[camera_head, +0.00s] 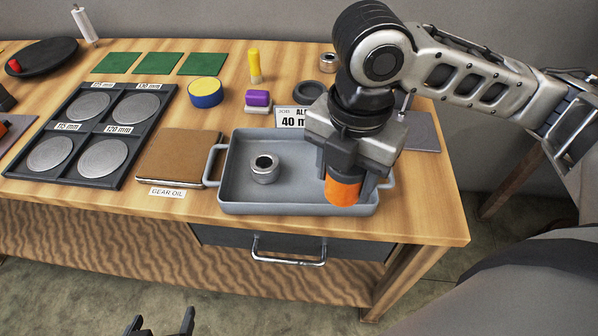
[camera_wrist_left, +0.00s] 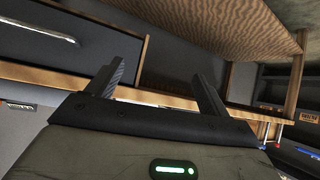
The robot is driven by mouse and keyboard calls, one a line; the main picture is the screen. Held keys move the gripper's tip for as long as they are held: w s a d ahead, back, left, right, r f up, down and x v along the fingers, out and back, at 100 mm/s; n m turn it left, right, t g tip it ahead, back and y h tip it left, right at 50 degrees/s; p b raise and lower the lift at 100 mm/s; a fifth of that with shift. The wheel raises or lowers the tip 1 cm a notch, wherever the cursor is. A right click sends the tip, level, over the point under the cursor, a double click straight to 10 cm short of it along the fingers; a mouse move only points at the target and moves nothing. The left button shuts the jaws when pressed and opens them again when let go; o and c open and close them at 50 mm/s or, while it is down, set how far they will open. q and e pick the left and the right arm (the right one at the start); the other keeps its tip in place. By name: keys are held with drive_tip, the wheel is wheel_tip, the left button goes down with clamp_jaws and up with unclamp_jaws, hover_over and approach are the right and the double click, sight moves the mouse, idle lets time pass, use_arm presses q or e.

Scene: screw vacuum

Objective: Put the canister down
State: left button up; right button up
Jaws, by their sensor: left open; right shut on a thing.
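An orange canister (camera_head: 342,190) is in my right gripper (camera_head: 350,180), at the right end of a grey tray (camera_head: 300,208) in the head view. The gripper's fingers are shut around the canister from above and hide its upper part. I cannot tell whether its bottom touches the tray floor. My left gripper (camera_head: 160,326) is open and empty, low in front of the table. Its open fingers also show in the left wrist view (camera_wrist_left: 155,90), facing the table's underside.
A metal ring-shaped part (camera_head: 265,168) stands in the tray, left of the canister. A brown pad (camera_head: 183,157) labelled gear oil lies left of the tray. A dark rack (camera_head: 66,129) of round discs is further left. A drawer handle (camera_head: 289,252) sticks out below the tray.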

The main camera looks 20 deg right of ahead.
drive_tip(key=shift+s+n, duration=0.25)
drive_tip(key=shift+n, duration=0.45)
drive_tip(key=shift+d, duration=0.15)
drive_tip(key=shift+n, duration=0.3)
drive_tip(key=w+d+f, duration=0.1)
drive_tip(key=w+f, duration=0.1)
drive_tip(key=w, duration=0.1)
drive_tip(key=w+d+f, duration=0.2)
drive_tip(key=w+f, duration=0.1)
drive_tip(key=w, duration=0.1)
drive_tip(key=w+d+f+b, duration=0.1)
drive_tip(key=w+d+f, duration=0.1)
drive_tip(key=w+f, duration=0.1)
drive_tip(key=shift+w+d+f, duration=0.2)
drive_tip(key=shift+w+f, duration=0.05)
drive_tip(key=shift+w, duration=0.4)
drive_tip(key=shift+w+d+f, duration=0.25)
drive_tip(key=shift+w+f, duration=0.25)
drive_tip(key=shift+f, duration=1.7)
drive_tip(key=shift+f, duration=0.15)
drive_tip(key=o, duration=1)
